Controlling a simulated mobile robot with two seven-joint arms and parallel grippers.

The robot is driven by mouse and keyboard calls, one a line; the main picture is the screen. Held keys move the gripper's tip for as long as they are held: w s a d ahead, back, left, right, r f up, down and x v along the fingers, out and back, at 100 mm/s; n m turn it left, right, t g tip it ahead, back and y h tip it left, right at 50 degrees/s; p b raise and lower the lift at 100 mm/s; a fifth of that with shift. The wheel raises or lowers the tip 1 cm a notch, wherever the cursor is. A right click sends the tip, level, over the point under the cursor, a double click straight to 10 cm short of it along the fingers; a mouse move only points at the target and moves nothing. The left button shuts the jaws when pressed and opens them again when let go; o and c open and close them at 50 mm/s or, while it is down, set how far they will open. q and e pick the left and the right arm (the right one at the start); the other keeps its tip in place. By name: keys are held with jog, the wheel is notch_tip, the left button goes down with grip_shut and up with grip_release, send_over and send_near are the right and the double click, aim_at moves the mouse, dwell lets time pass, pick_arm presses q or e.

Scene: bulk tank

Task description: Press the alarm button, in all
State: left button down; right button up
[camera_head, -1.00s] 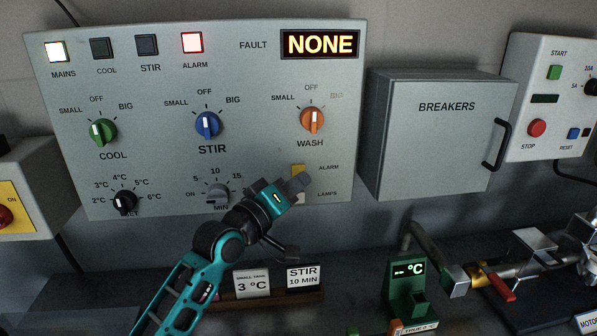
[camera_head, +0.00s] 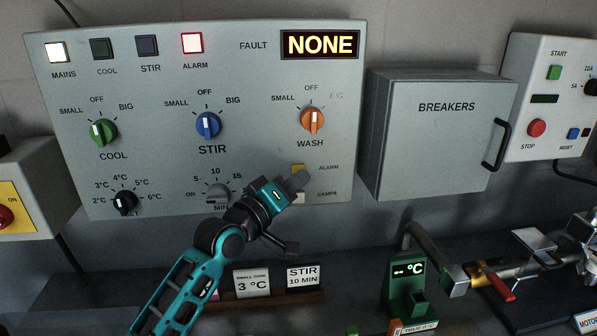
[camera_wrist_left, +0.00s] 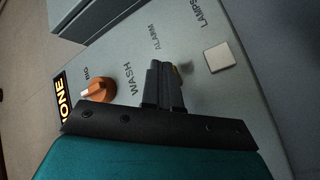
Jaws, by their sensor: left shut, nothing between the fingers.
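The alarm button (camera_head: 297,168) is a small yellow square beside the ALARM label at the panel's lower right. My left gripper (camera_head: 299,180) is shut and empty, its fingertips in front of the button's lower part. In the left wrist view the shut fingers (camera_wrist_left: 160,78) point at the panel beside the ALARM label and cover most of the button. Only a small yellowish bit of it (camera_wrist_left: 178,69) shows by the tips. I cannot tell whether they touch. The red ALARM lamp (camera_head: 192,43) is lit. My right gripper is not in view.
The pale LAMPS button (camera_head: 298,198) sits just below, partly hidden; it is clear in the wrist view (camera_wrist_left: 219,58). The orange WASH knob (camera_head: 312,120) is above. The grey BREAKERS box (camera_head: 440,145) juts out at the right. The FAULT display (camera_head: 320,44) reads NONE.

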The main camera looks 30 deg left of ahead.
pick_arm(q)
jog(key=shift+w+a, duration=0.2)
jog(key=shift+w, duration=0.1)
dwell(0.4)
jog(key=shift+s+d+p, duration=0.45)
jog(key=shift+s+p, duration=0.2)
jog(key=shift+s, duration=0.05)
jog(key=s+d+p, duration=0.1)
jog(key=s, duration=0.1)
jog(key=s+d+p, duration=0.1)
jog(key=s+d, duration=0.1)
dwell(0.6)
jog(key=shift+f, duration=0.1)
dwell(0.6)
